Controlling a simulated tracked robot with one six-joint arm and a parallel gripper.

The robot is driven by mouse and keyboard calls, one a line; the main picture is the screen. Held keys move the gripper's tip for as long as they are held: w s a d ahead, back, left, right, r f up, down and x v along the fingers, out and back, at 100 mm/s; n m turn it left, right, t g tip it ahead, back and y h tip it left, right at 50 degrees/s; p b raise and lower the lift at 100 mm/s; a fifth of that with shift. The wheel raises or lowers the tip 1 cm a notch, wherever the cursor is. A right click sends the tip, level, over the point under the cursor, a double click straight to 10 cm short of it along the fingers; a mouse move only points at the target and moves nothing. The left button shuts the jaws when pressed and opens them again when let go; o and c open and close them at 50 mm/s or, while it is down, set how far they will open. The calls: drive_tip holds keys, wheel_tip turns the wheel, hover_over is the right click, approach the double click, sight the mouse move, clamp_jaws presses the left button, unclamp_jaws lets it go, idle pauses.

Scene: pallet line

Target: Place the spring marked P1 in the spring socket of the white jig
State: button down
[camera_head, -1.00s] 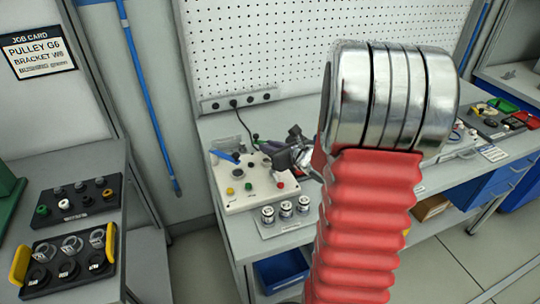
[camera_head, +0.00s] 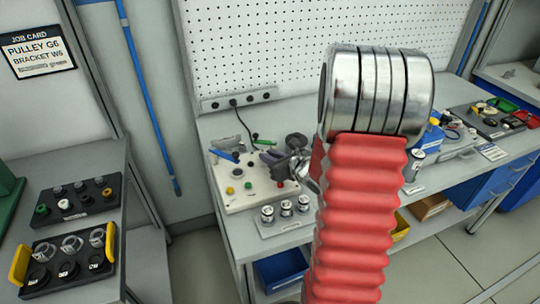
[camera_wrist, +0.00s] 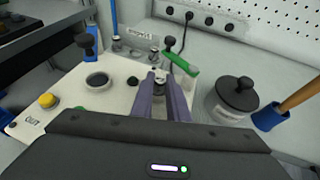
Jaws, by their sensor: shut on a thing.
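My gripper (camera_wrist: 159,82) is over the white jig, with its purple-grey fingers closed around a small silvery piece (camera_wrist: 160,73). That piece is mostly hidden between the fingers; it may be the spring, but no P1 mark is readable. In the head view my gripper (camera_head: 274,162) is over the right part of the white jig (camera_head: 236,200). The jig (camera_wrist: 122,98) carries a dark round socket (camera_wrist: 97,80), a yellow button (camera_wrist: 48,100) and small metal fittings at its back. I cannot tell which opening is the spring socket, or whether the held piece touches the jig.
A green-handled part (camera_wrist: 181,64) stands close behind the fingers. A lidded dark pot (camera_wrist: 232,100) and a blue cup (camera_wrist: 271,117) are to the right. A plate with silver cylinders (camera_head: 286,224) lies in front of the jig. A black tray (camera_head: 46,283) is on the left bench.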

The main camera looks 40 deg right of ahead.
drive_tip(key=shift+f, duration=0.25)
drive_tip(key=c, duration=1.7)
unclamp_jaws()
drive_tip(key=shift+r, duration=0.15)
drive_tip(key=shift+r, duration=0.55)
drive_tip(key=v, duration=1.2)
drive_tip(key=shift+s+f, duration=0.1)
drive_tip(key=shift+a, duration=0.1)
